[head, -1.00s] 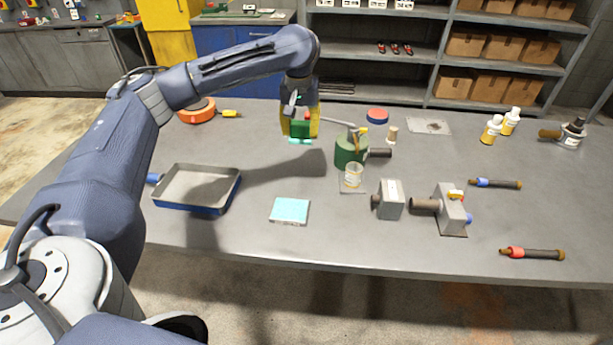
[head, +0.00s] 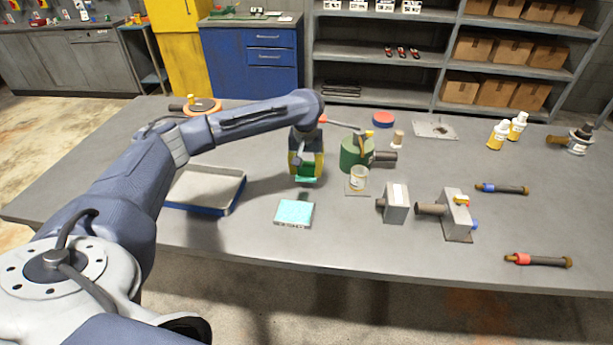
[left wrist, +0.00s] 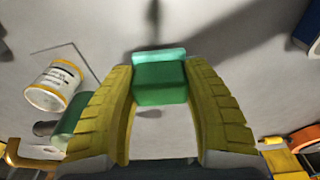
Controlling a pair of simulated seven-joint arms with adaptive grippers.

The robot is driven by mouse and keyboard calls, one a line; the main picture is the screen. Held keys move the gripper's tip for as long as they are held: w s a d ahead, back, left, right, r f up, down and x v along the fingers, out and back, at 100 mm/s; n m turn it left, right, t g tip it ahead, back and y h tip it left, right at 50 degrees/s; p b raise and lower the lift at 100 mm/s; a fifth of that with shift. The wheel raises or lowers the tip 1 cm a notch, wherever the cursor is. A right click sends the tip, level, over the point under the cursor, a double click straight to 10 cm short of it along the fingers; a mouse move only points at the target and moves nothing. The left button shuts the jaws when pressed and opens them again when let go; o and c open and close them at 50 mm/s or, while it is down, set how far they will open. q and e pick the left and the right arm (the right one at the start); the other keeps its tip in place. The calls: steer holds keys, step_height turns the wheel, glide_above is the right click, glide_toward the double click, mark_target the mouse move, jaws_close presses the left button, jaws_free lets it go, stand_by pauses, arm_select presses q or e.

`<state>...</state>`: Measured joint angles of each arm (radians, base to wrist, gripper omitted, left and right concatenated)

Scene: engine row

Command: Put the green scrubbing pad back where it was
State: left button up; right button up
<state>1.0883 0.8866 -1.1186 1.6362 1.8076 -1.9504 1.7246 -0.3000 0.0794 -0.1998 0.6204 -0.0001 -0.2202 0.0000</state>
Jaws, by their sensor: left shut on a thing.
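The green scrubbing pad (head: 306,178) is in my left gripper (head: 306,172), just above the table, between the tray and the green oil can. In the left wrist view the pad (left wrist: 160,78) sits between the yellow fingertips of my left gripper (left wrist: 161,85), which are shut on it. A light blue pad-like block (head: 294,213) lies on the table just in front of the gripper, apart from it. My right gripper is not in view.
A blue-sided tray (head: 203,207) stands to the left. The green can (head: 352,155) and a small labelled jar (head: 358,180) on a square plate stand close to the right of the gripper. Grey metal blocks (head: 397,204) stand farther right. The front table strip is clear.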

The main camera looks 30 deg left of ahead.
mark_target(307, 176)
arm_select(q)
steer(key=shift+f, duration=1.6)
steer(key=shift+f, duration=0.1)
steer(key=o, duration=1.1)
steer(key=r, duration=0.4)
steer(key=s+r, duration=0.1)
steer(key=r, duration=0.7)
steer(key=shift+s+d, duration=0.15)
steer(key=shift+d, duration=0.15)
